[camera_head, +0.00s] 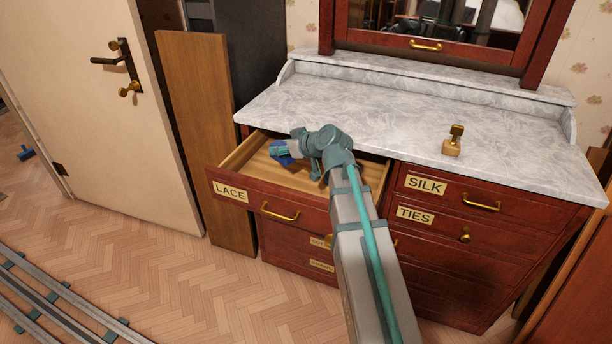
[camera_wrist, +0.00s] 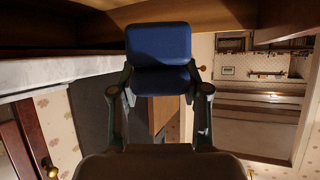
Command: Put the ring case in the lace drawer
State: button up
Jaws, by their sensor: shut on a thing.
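The ring case looks like a small blue rounded box (camera_head: 281,153); it also fills the top middle of the wrist view (camera_wrist: 158,45). My gripper (camera_head: 290,151) is shut on it, with one finger on each side in the wrist view (camera_wrist: 158,88). The lace drawer (camera_head: 229,192) is pulled open at the dresser's upper left and carries a LACE label. The case is over or within the drawer's left back part; its height above the drawer floor is hard to tell. My arm hides part of the drawer's right side.
The grey marble top (camera_head: 375,105) lies behind the drawer and bears a small wood-and-brass object (camera_head: 452,144). The SILK drawer (camera_head: 470,193) and TIES drawer (camera_head: 470,230) are shut. A wooden board (camera_head: 205,140) stands left of the drawer. A mirror (camera_head: 430,18) rises at the back.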

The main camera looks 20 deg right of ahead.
notch_tip(320, 180, down, 10)
jog(key=shift+r, duration=0.15)
dwell(0.4)
jog(key=shift+f+b, duration=0.2)
jog(key=shift+b, duration=0.2)
jog(key=o, duration=1.2)
jog(key=shift+r, duration=0.1)
jog(key=shift+c, duration=0.2)
jog(key=shift+r+p, duration=0.2)
jog(key=shift+p, duration=0.15)
jog(key=v, duration=0.7)
jog(key=shift+s+d, duration=0.1)
jog(key=shift+s, duration=0.2)
jog(key=shift+w, duration=0.1)
